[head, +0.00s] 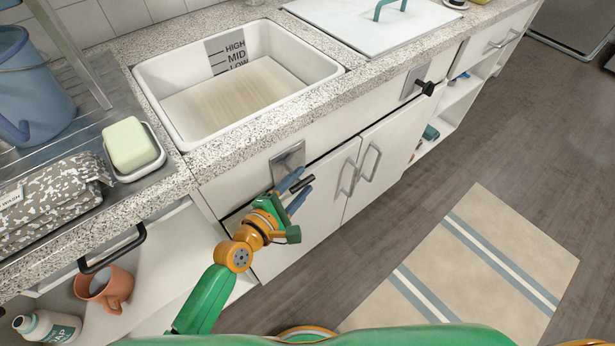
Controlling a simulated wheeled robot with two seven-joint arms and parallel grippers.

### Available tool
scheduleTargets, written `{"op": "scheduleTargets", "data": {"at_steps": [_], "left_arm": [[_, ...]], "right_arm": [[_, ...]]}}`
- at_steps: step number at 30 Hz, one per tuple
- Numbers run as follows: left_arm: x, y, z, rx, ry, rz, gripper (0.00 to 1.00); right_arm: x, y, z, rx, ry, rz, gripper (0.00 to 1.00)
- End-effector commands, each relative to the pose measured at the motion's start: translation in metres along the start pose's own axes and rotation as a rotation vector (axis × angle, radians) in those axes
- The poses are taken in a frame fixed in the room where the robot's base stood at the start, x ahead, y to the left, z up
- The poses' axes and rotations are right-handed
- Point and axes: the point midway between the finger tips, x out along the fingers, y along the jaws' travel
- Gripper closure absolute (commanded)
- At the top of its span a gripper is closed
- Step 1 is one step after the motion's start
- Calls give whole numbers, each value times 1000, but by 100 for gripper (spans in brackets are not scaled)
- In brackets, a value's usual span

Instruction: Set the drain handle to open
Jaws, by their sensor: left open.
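A short black handle (303,182) sticks out from a square metal plate (288,160) on the white cabinet front below the basin's left part. A second metal plate farther right bears a black knob (426,88). No label shows which one is the drain handle. My left gripper (298,190) is at the left handle, its blue fingers open, one on each side of the black bar. I cannot tell whether they touch it. The handle's base is partly hidden by the fingers. My right gripper is out of view.
The white basin (167,100), marked HIGH, MID, LOW, is set in a speckled counter (235,150). Cabinet doors with metal handles (348,177) lie just right of my gripper. Soap (128,144), a blue bucket (35,90) and an orange mug (106,286) are at left. The right floor is open, with a striped rug (480,270).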

Motion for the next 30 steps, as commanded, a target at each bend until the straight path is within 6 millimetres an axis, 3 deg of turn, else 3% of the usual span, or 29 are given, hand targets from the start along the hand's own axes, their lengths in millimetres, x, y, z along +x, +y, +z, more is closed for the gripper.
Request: {"op": "scheduleTargets", "data": {"at_steps": [3, 6, 13, 14, 19, 30], "left_arm": [[22, -2, -1, 0, -2, 0, 50], [31, -2, 0, 1, -1, -2, 50], [33, -2, 0, 2, 0, -4, 50], [33, -1, 0, 2, 0, -4, 53], [33, -2, 0, 2, 0, -5, 99], [33, -4, 0, 1, 1, -8, 100]], "right_arm": [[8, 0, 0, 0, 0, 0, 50], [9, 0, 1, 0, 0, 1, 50], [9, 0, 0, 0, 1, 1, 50], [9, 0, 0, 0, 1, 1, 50], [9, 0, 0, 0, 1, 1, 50], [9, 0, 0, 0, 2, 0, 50]]}}
